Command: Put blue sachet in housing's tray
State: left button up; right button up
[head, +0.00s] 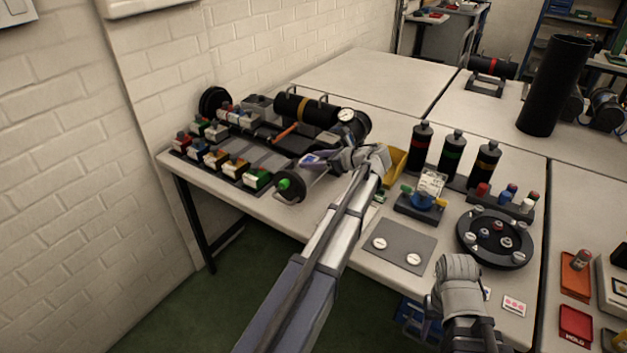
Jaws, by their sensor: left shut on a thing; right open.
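My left gripper (318,160) is over the bench, beyond the middle of its front edge. It is shut on a small blue-and-white thing that looks like the blue sachet (309,158), mostly hidden by the fingers. Just below it, a black disc with a green knob (285,185) has thin rods running right under the gripper; this may be the housing's tray, but its inside cannot be made out. My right gripper (450,285) is open and empty near the front edge.
Several small coloured parts in holders (215,160) fill the left of the bench. A yellow bin (394,163), upright black bottles (452,156), a round black carousel (495,238) and a grey plate (398,244) stand to the right. The bench behind (370,75) is clear.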

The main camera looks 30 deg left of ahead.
aim_at(314, 177)
pick_arm(q)
jog(key=shift+f, duration=0.45)
pick_arm(e)
jog(key=shift+f, duration=0.45)
pick_arm(q)
notch_tip(314, 177, down, 4)
jog(key=b, duration=0.3)
jog(key=shift+r+b, duration=0.25)
jog(key=shift+b, duration=0.05)
pick_arm(e)
notch_tip(314, 177, down, 3)
jog(key=shift+f, duration=0.2)
pick_arm(q)
jog(key=shift+f, duration=0.2)
jog(key=o, duration=1.3)
jog(key=shift+r, duration=0.1)
jog(key=shift+c, duration=0.2)
pick_arm(e)
jog(key=shift+f, duration=0.15)
pick_arm(q)
jog(key=shift+r, duration=0.25)
jog(key=p+v, duration=0.4)
jog(key=v, duration=0.8)
jog(key=shift+p, duration=0.3)
pick_arm(e)
notch_tip(314, 177, up, 5)
jog(key=shift+f, duration=0.1)
